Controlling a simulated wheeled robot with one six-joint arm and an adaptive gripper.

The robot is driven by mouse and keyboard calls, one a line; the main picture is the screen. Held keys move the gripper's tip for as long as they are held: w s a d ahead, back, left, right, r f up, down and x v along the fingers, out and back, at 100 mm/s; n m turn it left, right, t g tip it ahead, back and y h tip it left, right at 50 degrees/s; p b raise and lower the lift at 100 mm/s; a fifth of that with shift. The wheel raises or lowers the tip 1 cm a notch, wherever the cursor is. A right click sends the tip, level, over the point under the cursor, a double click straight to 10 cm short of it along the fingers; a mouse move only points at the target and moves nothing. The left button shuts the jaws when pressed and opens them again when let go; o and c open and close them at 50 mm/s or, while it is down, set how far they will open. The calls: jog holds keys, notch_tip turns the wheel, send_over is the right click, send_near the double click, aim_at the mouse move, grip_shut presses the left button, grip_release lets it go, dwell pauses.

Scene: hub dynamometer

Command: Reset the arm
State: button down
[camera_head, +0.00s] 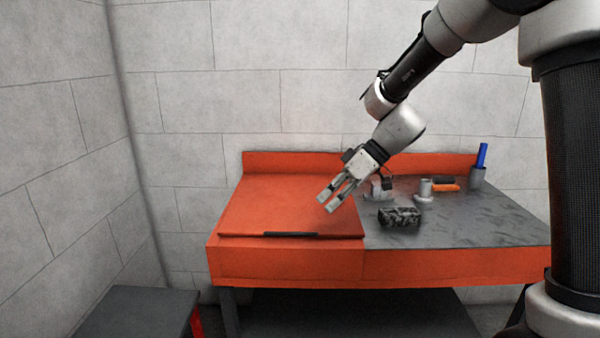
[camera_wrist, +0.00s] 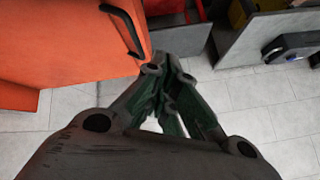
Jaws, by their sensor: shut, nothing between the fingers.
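My gripper (camera_head: 330,200) is in the air over the orange-topped left part of the workbench, fingers pointing down and to the left. In the wrist view its green-lined fingers (camera_wrist: 172,68) come together at the tips, with nothing between them. The arm reaches in from the upper right. No object touches the gripper.
The workbench (camera_head: 285,265) has a closed orange lid (camera_head: 265,210) with a dark handle (camera_head: 290,234). On its grey right side are a dark patterned block (camera_head: 399,217), a metal part (camera_head: 424,191) and a cup (camera_head: 477,178) with a blue item. A grey stool (camera_head: 135,312) stands front left.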

jog(key=s+d+r+m+t+h, duration=0.2)
jog(key=s+d+r+m+h, duration=0.2)
jog(key=s+d, duration=0.7)
jog(key=s+d+r+m+t+h, duration=0.2)
jog(key=s+d+r+m+h, duration=0.2)
jog(key=s+d+m, duration=0.4)
jog(key=s+d, duration=0.4)
jog(key=d, duration=0.5)
jog(key=shift+m+t, duration=0.3)
jog(key=shift+m, duration=0.1)
jog(key=shift+s, duration=0.1)
